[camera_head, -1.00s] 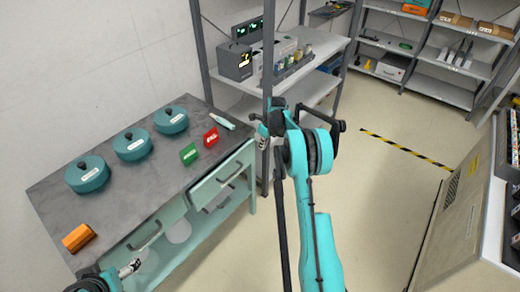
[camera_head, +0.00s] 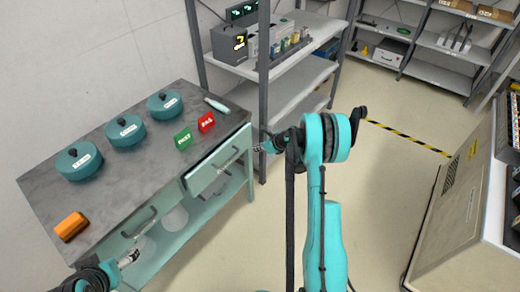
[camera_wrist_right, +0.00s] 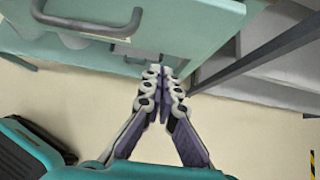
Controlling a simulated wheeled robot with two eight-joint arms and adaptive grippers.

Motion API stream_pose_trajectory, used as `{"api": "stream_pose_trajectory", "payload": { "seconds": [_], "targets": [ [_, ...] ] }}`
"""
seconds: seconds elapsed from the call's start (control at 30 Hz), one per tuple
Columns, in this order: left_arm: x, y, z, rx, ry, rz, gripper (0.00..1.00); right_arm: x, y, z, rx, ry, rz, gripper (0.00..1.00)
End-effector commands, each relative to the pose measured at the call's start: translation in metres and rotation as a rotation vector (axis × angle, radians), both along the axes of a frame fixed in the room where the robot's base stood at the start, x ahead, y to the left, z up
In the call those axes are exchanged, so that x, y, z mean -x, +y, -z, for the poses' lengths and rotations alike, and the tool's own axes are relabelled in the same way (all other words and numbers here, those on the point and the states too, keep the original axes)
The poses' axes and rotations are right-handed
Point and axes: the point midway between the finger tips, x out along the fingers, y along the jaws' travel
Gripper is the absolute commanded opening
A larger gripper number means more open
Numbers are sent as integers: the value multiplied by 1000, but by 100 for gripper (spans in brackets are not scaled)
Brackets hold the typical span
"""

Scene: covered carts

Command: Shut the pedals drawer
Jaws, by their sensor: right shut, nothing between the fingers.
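The grey-topped cart has a pale green drawer front (camera_head: 218,170) with a grey bar handle at its right end. This drawer appears to stand out slightly from the cart. A second handle (camera_head: 139,222) is on the front further left. I cannot read which one is labelled pedals. My right gripper (camera_head: 259,149) is just right of the right drawer front, fingers pointing left. In the right wrist view its fingers (camera_wrist_right: 162,75) are shut and empty, below and right of the drawer handle (camera_wrist_right: 88,20). My left gripper (camera_head: 130,258) is near the left handle; its finger opening is unclear.
Teal round lidded pots (camera_head: 124,130), an orange block (camera_head: 71,226), a green sign (camera_head: 183,139) and a red sign (camera_head: 206,121) stand on the cart top. A grey shelf post (camera_head: 263,90) is close behind my right gripper. Open floor (camera_head: 390,170) lies right.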

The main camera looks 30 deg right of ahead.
Motion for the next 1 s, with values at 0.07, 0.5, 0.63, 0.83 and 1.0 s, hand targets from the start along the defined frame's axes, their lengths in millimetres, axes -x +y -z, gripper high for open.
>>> {"api": "stream_pose_trajectory", "payload": {
  "seconds": [0.07, 0.5, 0.63, 0.83, 1.0],
  "targets": [
    [0, 0, 11, 0, 0, 0, 78, -12, 5, 17, 0, 1, -1, 0],
    [0, 0, 34, 0, 0, 0, 78, -64, 27, 35, 0, 2, -1, 0],
    [0, 0, 35, 0, 0, 0, 78, -68, 28, 34, 1, 2, 0, 0],
    [0, 0, 34, 0, 0, 0, 78, -68, 28, 33, 1, 2, 0, 0],
    [0, 0, 34, 0, 0, 0, 78, -72, 30, 34, 1, 2, 0, 0]
  ]
}}
